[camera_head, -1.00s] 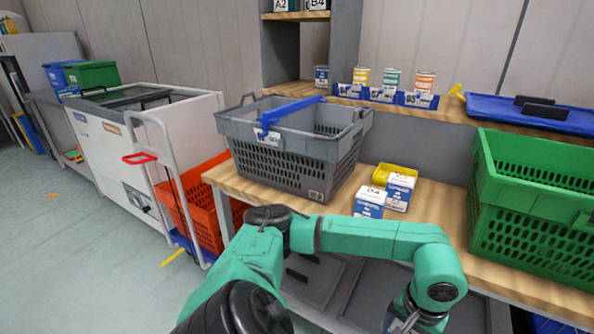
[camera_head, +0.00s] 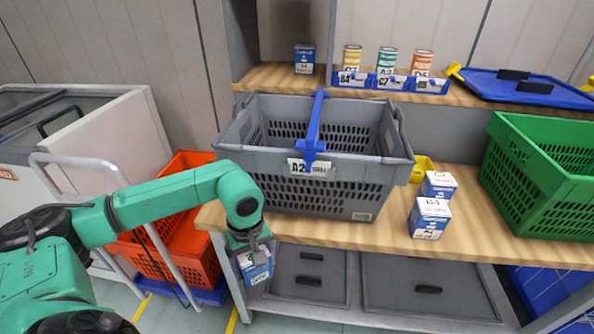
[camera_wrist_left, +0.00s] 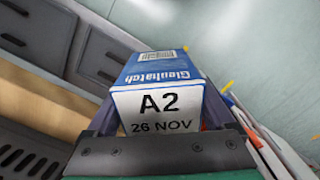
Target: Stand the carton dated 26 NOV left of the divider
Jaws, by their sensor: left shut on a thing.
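My left gripper (camera_head: 250,245) is shut on a blue and white carton (camera_head: 257,270), in front of the table's edge and below the basket's left end. In the left wrist view the carton (camera_wrist_left: 158,105) shows its white end, marked A2 and 26 NOV, between the fingers. The grey basket (camera_head: 320,195) stands on the table. A blue divider (camera_head: 316,120) crosses it from front to back, with an A2 label at the front rim. The basket floor is largely hidden by the front wall. My right gripper is not in view.
Two blue and white cartons (camera_head: 430,220) (camera_head: 438,185) stand right of the basket, near a yellow tray (camera_head: 422,168). A green crate (camera_head: 540,180) stands further right. Labelled cans (camera_head: 387,62) stand on the shelf behind. Orange crates (camera_head: 180,240) and a trolley are at the left.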

